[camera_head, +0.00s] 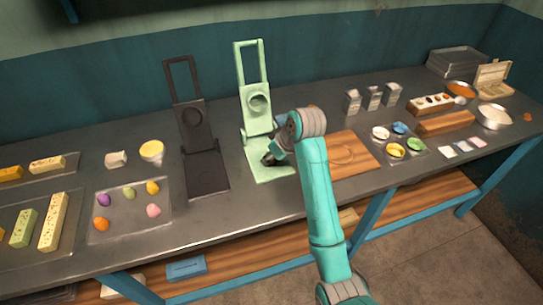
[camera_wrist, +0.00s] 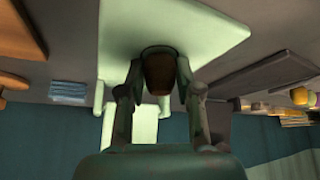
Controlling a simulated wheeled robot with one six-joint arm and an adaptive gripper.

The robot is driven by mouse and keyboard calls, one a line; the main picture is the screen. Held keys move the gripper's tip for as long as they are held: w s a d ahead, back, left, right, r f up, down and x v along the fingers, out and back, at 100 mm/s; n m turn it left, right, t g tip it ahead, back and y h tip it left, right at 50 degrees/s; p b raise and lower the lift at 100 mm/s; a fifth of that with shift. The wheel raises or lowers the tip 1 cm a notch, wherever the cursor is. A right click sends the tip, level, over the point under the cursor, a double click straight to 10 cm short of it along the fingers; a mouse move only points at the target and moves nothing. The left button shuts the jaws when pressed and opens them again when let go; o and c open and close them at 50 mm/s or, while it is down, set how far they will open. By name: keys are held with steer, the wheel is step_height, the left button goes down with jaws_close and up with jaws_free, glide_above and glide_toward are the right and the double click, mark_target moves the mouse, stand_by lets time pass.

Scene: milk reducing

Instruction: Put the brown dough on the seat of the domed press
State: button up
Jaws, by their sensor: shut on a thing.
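The brown dough (camera_wrist: 157,78) is a small rounded lump between the two fingers of my gripper (camera_wrist: 158,72) in the wrist view. My gripper is shut on it. In the head view my gripper (camera_head: 269,158) is over the base plate of the pale green press (camera_head: 257,122), and the dough is hidden there. The press's upright lid carries a round form. Its flat base also shows in the wrist view (camera_wrist: 215,28), close to the dough; I cannot tell whether they touch. The seat is mostly hidden by the gripper and dough.
A black press (camera_head: 205,172) stands just left of the green one. A wooden board (camera_head: 352,165) lies to the right, past my arm. A tray (camera_head: 130,222) of coloured egg-shaped pieces is at left. Another tray (camera_head: 412,148) holds small bowls at right.

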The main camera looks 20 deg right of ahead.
steer(key=shift+f, duration=0.15)
stand_by(0.5)
steer(key=o, duration=1.5)
steer(key=shift+r, duration=3.5)
